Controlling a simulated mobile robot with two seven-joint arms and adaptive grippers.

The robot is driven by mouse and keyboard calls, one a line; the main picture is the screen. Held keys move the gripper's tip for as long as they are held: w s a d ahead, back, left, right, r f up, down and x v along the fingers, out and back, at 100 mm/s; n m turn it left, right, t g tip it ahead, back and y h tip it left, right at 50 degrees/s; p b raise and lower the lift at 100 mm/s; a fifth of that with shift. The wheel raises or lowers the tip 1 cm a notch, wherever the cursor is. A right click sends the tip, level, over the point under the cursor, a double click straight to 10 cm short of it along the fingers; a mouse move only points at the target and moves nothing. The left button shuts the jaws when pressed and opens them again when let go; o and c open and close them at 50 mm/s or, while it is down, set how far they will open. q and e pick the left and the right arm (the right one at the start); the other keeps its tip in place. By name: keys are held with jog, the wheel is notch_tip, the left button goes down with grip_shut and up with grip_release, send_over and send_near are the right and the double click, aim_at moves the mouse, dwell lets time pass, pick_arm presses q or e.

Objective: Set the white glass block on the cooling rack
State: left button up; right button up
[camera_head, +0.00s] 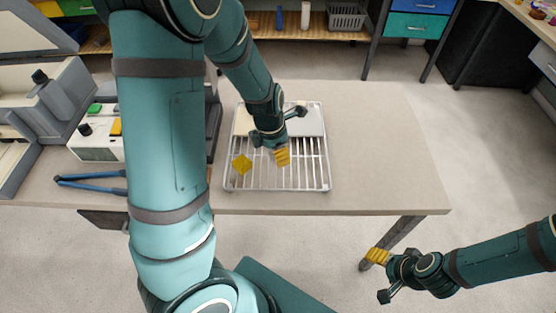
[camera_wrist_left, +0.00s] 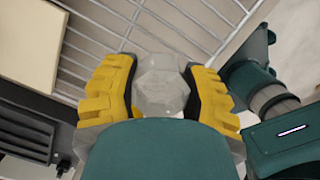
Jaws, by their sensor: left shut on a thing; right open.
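A pale, translucent faceted block, the white glass block (camera_wrist_left: 162,84), sits between the yellow fingers of my left gripper (camera_wrist_left: 160,95) in the left wrist view. The fingers are shut on its two sides. In the head view my left gripper (camera_head: 262,160) is over the wire cooling rack (camera_head: 305,178), and the block is not clearly visible there. The rack's wires also show behind the block in the wrist view (camera_wrist_left: 185,35). I cannot tell the gap between block and wires. My right gripper (camera_head: 379,258) is open and empty, beyond the table's front right corner.
Flat light slabs (camera_head: 312,121) lie at the rack's back. Blue-handled pliers (camera_head: 90,181) and a white device with coloured buttons (camera_head: 97,141) are at the left. The table (camera_head: 385,150) is clear right of the rack.

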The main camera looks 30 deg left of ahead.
aim_at(278, 168)
pick_arm(q)
jog(key=shift+f+b, duration=0.8)
jog(key=shift+f, duration=1.8)
jog(key=shift+f, duration=0.1)
jog(key=o, duration=1.2)
jog(key=shift+o, duration=0.2)
jog(key=r+p, duration=0.1)
jog(key=r, duration=0.3)
jog(key=s+r+p, duration=0.1)
jog(key=r+p, duration=0.1)
jog(key=r, duration=0.2)
jog(key=a+r+p, duration=0.1)
jog(key=r+p, duration=0.1)
jog(key=r, duration=0.2)
jog(key=shift+s, duration=0.3)
